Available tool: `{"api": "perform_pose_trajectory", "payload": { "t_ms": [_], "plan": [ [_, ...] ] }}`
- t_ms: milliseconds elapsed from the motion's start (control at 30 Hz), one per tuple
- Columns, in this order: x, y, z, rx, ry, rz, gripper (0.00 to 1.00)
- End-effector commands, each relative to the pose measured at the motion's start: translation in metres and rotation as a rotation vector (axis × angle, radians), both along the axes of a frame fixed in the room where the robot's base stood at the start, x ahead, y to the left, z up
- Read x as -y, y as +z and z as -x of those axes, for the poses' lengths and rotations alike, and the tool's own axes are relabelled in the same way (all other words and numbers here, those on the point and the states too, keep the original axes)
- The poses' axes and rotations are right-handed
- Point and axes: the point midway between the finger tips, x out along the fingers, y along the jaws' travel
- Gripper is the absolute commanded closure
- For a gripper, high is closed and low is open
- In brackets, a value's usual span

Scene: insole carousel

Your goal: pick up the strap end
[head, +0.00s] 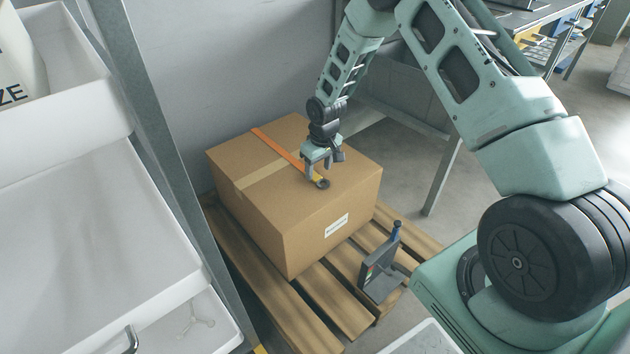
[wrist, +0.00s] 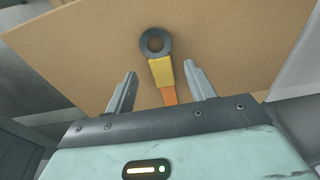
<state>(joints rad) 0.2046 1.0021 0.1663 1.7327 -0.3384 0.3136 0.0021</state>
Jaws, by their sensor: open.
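The strap end is a dark ring (wrist: 155,42) with a yellow sleeve (wrist: 161,71) on an orange strap (head: 277,147). The strap lies across the top of a cardboard box (head: 325,241), and the ring also shows in the head view (head: 322,184). My gripper (wrist: 160,80) is open over the box top. In the wrist view its two fingers stand on either side of the yellow sleeve, apart from it, and the ring lies beyond the fingertips. How high the fingers are above the box I cannot tell.
The box stands on a wooden pallet (head: 312,298). A grey tool with a blue-topped handle (head: 381,272) stands on the pallet in front of it. A shelf rack with white bins (head: 95,230) is close on the left. A bench (head: 440,165) is behind on the right.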

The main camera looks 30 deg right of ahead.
Motion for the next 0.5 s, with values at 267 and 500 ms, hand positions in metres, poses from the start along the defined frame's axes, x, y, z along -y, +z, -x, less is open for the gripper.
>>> {"api": "perform_pose_trajectory", "payload": {
  "t_ms": [267, 500],
  "plan": [
    [-0.001, -0.025, -0.002, 0.0, 0.0, 0.0, 0.45],
    [-0.001, -0.025, -0.002, 0.0, 0.0, 0.0, 0.79]
  ]
}}
